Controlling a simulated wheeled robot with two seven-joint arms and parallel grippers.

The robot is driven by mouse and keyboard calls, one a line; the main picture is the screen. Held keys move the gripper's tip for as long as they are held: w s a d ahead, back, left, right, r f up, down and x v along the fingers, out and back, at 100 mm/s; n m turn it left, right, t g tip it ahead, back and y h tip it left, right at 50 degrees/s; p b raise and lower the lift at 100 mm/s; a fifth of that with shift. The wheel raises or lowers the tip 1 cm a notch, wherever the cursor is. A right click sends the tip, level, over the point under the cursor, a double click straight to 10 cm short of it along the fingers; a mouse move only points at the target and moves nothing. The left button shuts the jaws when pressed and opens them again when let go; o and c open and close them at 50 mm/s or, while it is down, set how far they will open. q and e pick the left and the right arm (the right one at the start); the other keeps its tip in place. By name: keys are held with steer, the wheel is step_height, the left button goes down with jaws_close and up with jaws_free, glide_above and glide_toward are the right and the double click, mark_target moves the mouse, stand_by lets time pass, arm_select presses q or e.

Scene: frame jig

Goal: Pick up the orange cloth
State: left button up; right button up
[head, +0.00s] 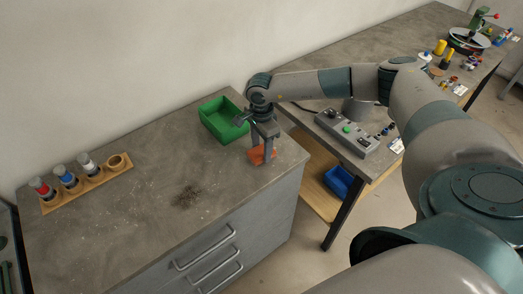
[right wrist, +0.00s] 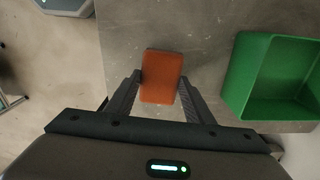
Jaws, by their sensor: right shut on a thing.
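The orange cloth (head: 256,155) is a small flat rectangular piece at the right end of the grey cabinet top. It also shows in the right wrist view (right wrist: 161,77), between the two fingers. My right gripper (head: 264,158) reaches down to it and is shut on it. In the right wrist view my right gripper (right wrist: 162,88) has one finger at each long side of the cloth. I cannot tell whether the cloth still touches the cabinet top. My left gripper is not in view.
A green bin (head: 222,122) stands just behind and left of my right gripper. A wooden rack (head: 88,184) with several capped bottles stands at the left. A dark patch of debris (head: 186,195) lies mid-top. A workbench with a grey control box (head: 347,134) stands to the right.

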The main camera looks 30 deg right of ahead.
mark_target(261, 151)
steer(key=shift+r, duration=0.15)
steer(key=shift+r+b, duration=0.55)
step_height(261, 151, up, 2)
steer(key=shift+r+b, duration=0.15)
steer(key=shift+b, duration=0.6)
steer(key=s+d+r+b, duration=0.4)
steer(key=s+r, duration=0.3)
steer(key=s, duration=0.3)
steer(key=shift+d+r, duration=0.2)
steer(key=shift+d, duration=0.7)
